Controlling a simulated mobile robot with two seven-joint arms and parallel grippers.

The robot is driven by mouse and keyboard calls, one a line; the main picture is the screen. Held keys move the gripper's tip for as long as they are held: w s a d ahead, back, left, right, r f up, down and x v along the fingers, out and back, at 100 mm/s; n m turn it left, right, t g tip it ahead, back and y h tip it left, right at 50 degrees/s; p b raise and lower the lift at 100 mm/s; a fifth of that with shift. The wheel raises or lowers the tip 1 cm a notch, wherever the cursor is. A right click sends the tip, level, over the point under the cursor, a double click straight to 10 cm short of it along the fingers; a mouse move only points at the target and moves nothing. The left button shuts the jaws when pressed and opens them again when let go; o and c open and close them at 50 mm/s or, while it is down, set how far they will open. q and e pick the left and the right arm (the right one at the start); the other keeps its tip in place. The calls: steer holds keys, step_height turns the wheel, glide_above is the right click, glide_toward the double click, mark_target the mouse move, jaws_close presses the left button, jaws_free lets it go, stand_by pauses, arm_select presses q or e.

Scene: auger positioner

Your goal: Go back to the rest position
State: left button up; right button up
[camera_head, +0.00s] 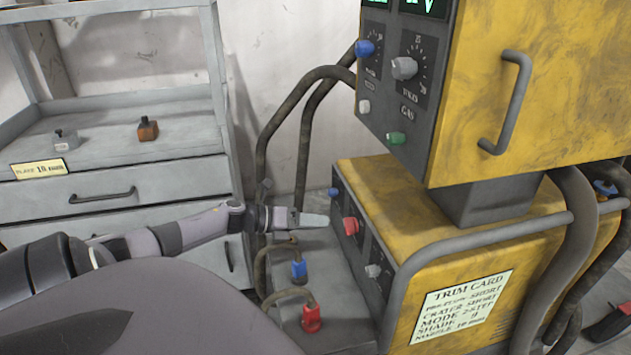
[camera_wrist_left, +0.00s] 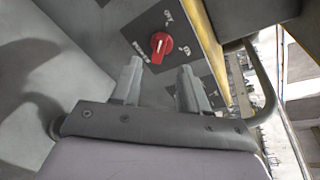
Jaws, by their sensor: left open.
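My left gripper (camera_head: 300,219) reaches in from the left in the head view, close to the front panel of the yellow lower machine (camera_head: 376,183). In the left wrist view its two fingers (camera_wrist_left: 160,85) stand apart with nothing between them. A red knob (camera_head: 350,226) on the lower panel is just beyond the fingertips; it also shows in the left wrist view (camera_wrist_left: 161,45), turned at a slant on its dark plate. The fingers appear apart from the knob. My right gripper is not in either view.
A yellow upper unit (camera_head: 540,90) with blue, grey and green knobs overhangs the lower machine. Blue (camera_head: 299,270) and red (camera_head: 311,317) cable plugs stand on the grey ledge below my gripper. A grey drawer cabinet (camera_head: 120,180) stands at left. Thick hoses (camera_head: 303,135) run behind.

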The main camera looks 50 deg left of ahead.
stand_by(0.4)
arm_select(q)
steer(key=s+d+f+n+y, duration=0.2)
steer(key=d+f+n+y, duration=0.15)
steer(key=d+n, duration=0.45)
steer(key=s+d+f+n+y, duration=0.25)
steer(key=d+n+y, duration=0.3)
steer(key=n, duration=0.45)
steer(key=s+d+r+n+g+h, duration=0.1)
steer(key=s+d+n+g, duration=0.5)
steer(key=s, duration=0.4)
steer(key=s+d+n+g+h, duration=0.1)
steer(key=s+d+n+g, duration=0.2)
steer(key=s+d+n, duration=0.6)
steer(key=w+d+f+m+t+h, duration=0.2)
steer(key=w+f+m+t, duration=0.1)
steer(key=w+f+t, duration=0.25)
step_height(320, 180, up, 16)
steer(key=p, duration=1.8)
steer(key=shift+s+a+f+t, duration=0.25)
steer(key=shift+s+a+t, duration=0.15)
steer(key=shift+a+t, duration=0.05)
